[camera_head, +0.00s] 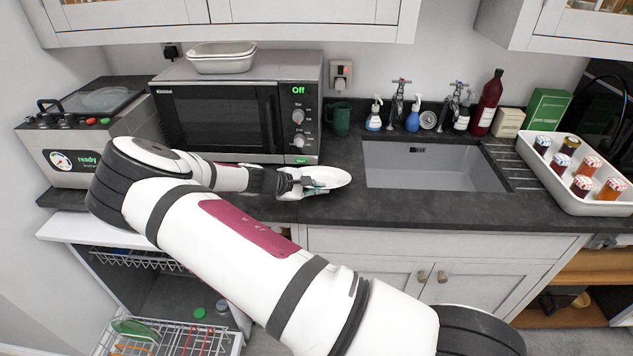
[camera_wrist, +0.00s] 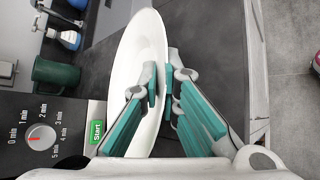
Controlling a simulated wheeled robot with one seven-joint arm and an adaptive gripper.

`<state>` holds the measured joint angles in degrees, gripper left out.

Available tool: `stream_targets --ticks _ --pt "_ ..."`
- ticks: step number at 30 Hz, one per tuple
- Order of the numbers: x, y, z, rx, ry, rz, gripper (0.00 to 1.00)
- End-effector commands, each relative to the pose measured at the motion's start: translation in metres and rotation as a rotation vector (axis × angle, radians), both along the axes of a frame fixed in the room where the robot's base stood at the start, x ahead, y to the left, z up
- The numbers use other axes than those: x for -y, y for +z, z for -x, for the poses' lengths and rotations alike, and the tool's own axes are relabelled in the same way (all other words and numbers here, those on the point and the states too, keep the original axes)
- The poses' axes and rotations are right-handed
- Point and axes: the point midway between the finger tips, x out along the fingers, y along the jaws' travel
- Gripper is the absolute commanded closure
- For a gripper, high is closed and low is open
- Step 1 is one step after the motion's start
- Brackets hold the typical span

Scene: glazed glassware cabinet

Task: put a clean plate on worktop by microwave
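A white plate (camera_head: 330,177) is just in front of the microwave's right corner, left of the sink, over the dark worktop (camera_head: 367,215). It is close to level; I cannot tell whether it touches the worktop. My gripper (camera_head: 296,184) reaches in from the left along the microwave front, at the plate's left edge. In the wrist view my gripper (camera_wrist: 162,90) has its teal-padded fingers on both sides of the rim of the plate (camera_wrist: 137,55), almost closed on it. The microwave (camera_head: 240,110) shows "Off" and its door is shut.
The sink (camera_head: 435,165) lies right of the plate, with taps and bottles behind it. A green mug (camera_head: 338,120) stands beside the microwave. A white tray of jars (camera_head: 570,185) is at the right. Below left, a dishwasher rack (camera_head: 165,338) is pulled out with a few items.

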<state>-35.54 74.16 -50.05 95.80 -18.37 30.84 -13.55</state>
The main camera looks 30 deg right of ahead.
Motion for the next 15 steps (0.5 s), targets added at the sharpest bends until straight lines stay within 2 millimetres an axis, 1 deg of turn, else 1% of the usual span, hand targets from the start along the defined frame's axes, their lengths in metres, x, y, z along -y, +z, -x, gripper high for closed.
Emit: stream_targets --ticks 5,14,15 --pt "0.0003 -0.0062 -0.0002 0.001 0.000 0.001 1.00" --pt "0.0001 -0.0071 0.0001 0.001 -0.001 0.000 1.00" --pt "0.0001 -0.0071 0.0001 0.001 -0.001 0.000 0.89"
